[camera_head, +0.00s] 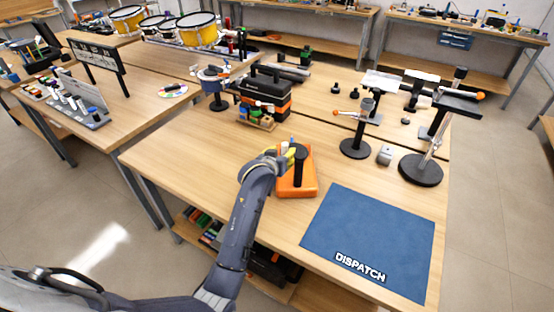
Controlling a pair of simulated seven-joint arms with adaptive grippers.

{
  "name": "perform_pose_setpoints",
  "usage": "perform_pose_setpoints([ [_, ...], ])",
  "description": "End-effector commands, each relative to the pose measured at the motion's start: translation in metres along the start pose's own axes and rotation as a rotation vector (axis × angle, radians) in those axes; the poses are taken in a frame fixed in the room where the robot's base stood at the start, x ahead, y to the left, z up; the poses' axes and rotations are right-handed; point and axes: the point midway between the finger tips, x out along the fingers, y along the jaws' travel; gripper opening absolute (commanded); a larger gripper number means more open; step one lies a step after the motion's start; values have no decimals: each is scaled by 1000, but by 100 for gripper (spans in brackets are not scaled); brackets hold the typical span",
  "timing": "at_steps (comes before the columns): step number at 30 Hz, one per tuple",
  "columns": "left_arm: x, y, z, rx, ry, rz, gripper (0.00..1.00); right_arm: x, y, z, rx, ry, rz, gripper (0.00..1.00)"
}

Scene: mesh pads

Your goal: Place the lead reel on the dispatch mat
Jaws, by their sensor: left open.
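The blue dispatch mat (370,225) lies flat at the front right of the near table, with white DISPATCH lettering along its front edge. Its surface is bare. An orange block-like base with a black upright post (300,178) stands left of the mat, apart from it. I cannot tell for certain whether this is the lead reel. My left gripper (286,156) is open at the left side of the post, over the orange base. A small yellow and white part shows by the fingers; whether they touch anything is unclear. My right gripper is out of view.
A black and orange case (264,93) with small coloured blocks before it stands behind my gripper. Black round-based stands (355,148) and (421,169) rise behind the mat, with a small grey object (385,155) between them. The table's left front is clear.

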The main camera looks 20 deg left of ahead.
Motion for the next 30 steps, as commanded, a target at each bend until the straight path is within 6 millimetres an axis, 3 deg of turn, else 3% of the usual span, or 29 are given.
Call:
perform_pose_setpoints([
  [6, -36, 0, 0, -1, 1, 0, 40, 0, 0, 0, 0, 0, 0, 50],
  [13, -60, 0, 0, -2, 1, 0, 40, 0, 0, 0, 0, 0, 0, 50],
  [15, -64, 0, 0, -1, -1, 0, 40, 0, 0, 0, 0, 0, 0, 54],
  [30, -68, 0, 0, -1, 0, 0, 40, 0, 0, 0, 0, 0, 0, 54],
])
